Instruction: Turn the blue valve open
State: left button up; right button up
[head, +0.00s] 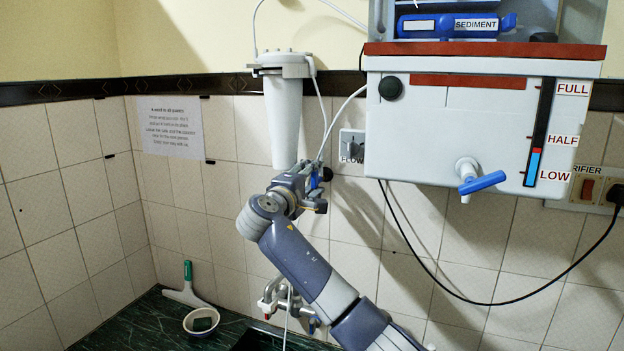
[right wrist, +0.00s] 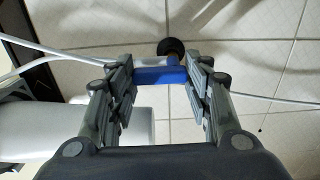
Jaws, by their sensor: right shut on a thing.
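The blue valve (right wrist: 160,75) sits between the fingers of my right gripper (right wrist: 158,82) in the right wrist view. The gripper is shut on it, with a finger pad at each end. In the head view my right gripper (head: 312,186) is at the wall, below and right of the white filter cylinder (head: 284,115). Only a small blue part of the valve (head: 315,181) shows there, and the gripper hides most of it. A black round knob (right wrist: 171,46) is just behind the valve. My left gripper is not in view.
The white purifier (head: 440,140) hangs on the right, with a blue-handled tap (head: 482,181). A FLOW switch (head: 351,148) is near my gripper. White tubes run close by.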

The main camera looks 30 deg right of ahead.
jog(key=shift+f, duration=0.1)
jog(key=o, duration=1.1)
jog(key=shift+a, duration=0.1)
jog(key=shift+c, duration=0.2)
jog(key=v, duration=1.2)
jog(key=shift+a, duration=0.1)
